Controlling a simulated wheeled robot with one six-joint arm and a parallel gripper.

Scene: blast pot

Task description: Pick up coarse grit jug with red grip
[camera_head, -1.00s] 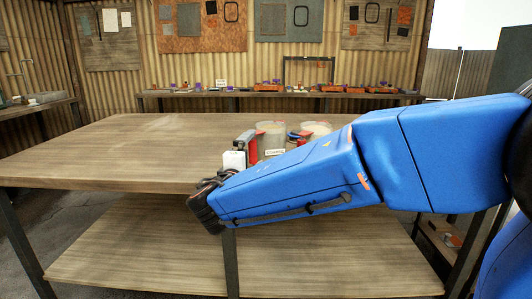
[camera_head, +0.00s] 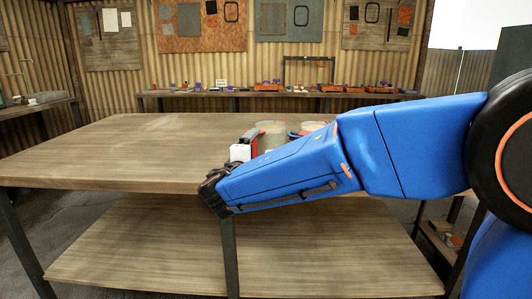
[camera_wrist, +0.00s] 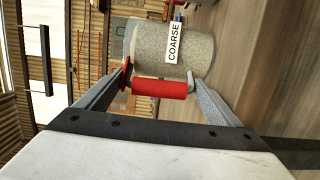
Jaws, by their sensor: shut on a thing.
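The coarse grit jug (camera_wrist: 172,45) is a grey, grainy cylinder with a white label reading COARSE. It fills the top middle of the wrist view, lying sideways in that picture. Its red grip (camera_wrist: 160,88) lies between the two fingers of my gripper (camera_wrist: 160,79), which are shut on it. In the head view the jug (camera_head: 271,132) stands on the workbench, its lower part hidden by my arm. A second pale jug (camera_head: 314,127) stands to its right, with blue and red parts beside it.
The wooden workbench (camera_head: 130,150) is bare to the left of the jugs. A lower shelf (camera_head: 150,245) is empty. A long back shelf (camera_head: 200,93) holds several small items against the wall.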

